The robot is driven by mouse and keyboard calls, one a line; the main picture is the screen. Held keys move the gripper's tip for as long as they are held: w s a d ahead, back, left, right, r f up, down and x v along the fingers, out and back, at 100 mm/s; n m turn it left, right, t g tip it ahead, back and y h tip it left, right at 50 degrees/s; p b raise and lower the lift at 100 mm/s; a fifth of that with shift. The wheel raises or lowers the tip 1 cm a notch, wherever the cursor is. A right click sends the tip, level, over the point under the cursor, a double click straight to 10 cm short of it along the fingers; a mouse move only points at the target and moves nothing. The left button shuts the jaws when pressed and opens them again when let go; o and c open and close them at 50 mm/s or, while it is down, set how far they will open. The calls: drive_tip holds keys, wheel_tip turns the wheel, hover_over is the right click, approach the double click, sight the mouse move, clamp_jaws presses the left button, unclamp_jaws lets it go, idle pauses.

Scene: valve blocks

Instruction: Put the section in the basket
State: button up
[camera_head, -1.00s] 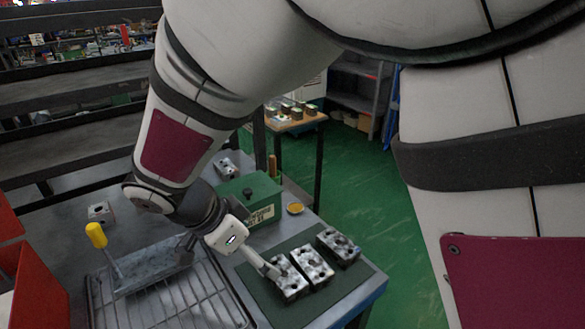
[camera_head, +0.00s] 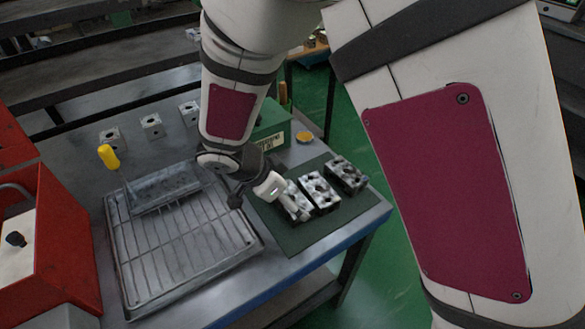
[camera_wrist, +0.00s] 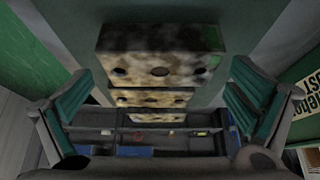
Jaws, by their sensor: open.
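Three mottled grey metal valve blocks with holes stand in a row on a dark green mat (camera_head: 322,229): the left one (camera_head: 294,200), the middle one (camera_head: 320,191) and the right one (camera_head: 346,174). My gripper (camera_head: 300,213) is open at the left block and partly covers it. In the wrist view, the nearest block (camera_wrist: 160,56) lies ahead, between the spread green-padded fingers of my gripper (camera_wrist: 160,76); contact cannot be told. A wire basket (camera_head: 183,252) lies left of the mat, with a grey metal piece and a yellow-handled tool at its back.
A green box (camera_head: 270,126) and a small yellow dish (camera_head: 304,137) stand behind the mat. Several small blocks (camera_head: 152,126) sit at the back of the table. A red machine (camera_head: 60,245) stands on the left. The table's front edge is close to the mat.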

drive_tip(key=shift+x, duration=1.1)
drive_tip(key=c, duration=1.5)
drive_tip(key=shift+c, duration=0.2)
drive_tip(key=shift+r, duration=0.15)
